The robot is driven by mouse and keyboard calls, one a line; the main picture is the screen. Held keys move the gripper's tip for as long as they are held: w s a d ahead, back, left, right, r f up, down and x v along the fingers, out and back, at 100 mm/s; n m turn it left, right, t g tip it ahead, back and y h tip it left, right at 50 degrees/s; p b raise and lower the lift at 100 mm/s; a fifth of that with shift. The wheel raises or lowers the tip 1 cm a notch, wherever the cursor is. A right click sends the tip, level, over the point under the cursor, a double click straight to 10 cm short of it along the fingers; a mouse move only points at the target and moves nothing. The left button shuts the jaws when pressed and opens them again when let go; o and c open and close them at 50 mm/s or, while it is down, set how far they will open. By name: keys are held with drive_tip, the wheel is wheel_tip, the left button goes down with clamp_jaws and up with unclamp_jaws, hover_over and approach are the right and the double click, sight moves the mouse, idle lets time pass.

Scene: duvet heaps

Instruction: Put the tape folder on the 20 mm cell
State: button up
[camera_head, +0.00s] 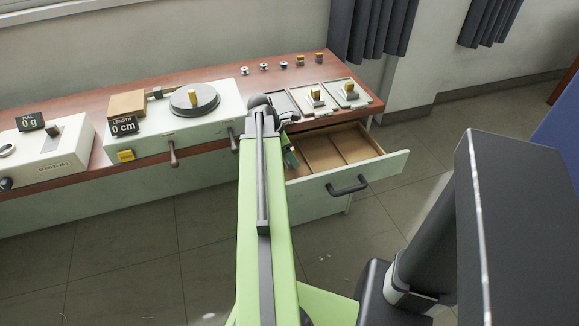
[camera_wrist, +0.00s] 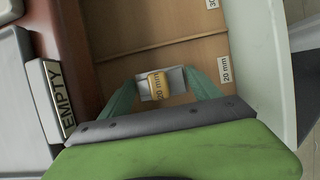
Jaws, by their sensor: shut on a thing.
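The tape folder (camera_wrist: 157,86) is a small pale metal plate with a yellow grip marked "20 mm". My gripper (camera_wrist: 161,82) has its two green fingers closed on the folder's sides. Below it in the wrist view is the wooden floor of the open drawer, with the cell labelled 20 mm (camera_wrist: 207,84) around and behind the folder. I cannot tell whether the folder touches the cell floor. In the head view, my gripper (camera_head: 291,157) is at the drawer's left end, mostly behind my arm, and the folder is hidden there.
The drawer (camera_head: 398,165) is pulled out, with a dark handle and thin dividers. A further cell is labelled 30 mm (camera_wrist: 212,3). An EMPTY sign (camera_wrist: 54,99) stands left. Trays with yellow-gripped pieces (camera_head: 349,88) and a machine (camera_head: 220,117) stand on the desk.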

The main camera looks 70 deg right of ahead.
wheel_tip(320, 180, down, 4)
drive_tip(key=b, duration=0.3)
drive_tip(key=shift+r, duration=0.2)
drive_tip(key=shift+f, duration=0.15)
drive_tip(key=o, duration=1.2)
drive_tip(key=shift+c, duration=0.2)
drive_tip(key=shift+r+p, duration=0.45)
drive_tip(key=shift+p, duration=0.1)
drive_tip(key=p+v, duration=1)
drive_tip(key=v, duration=0.1)
drive_tip(key=shift+w+a+r, duration=0.1)
drive_tip(key=shift+a+r, duration=0.05)
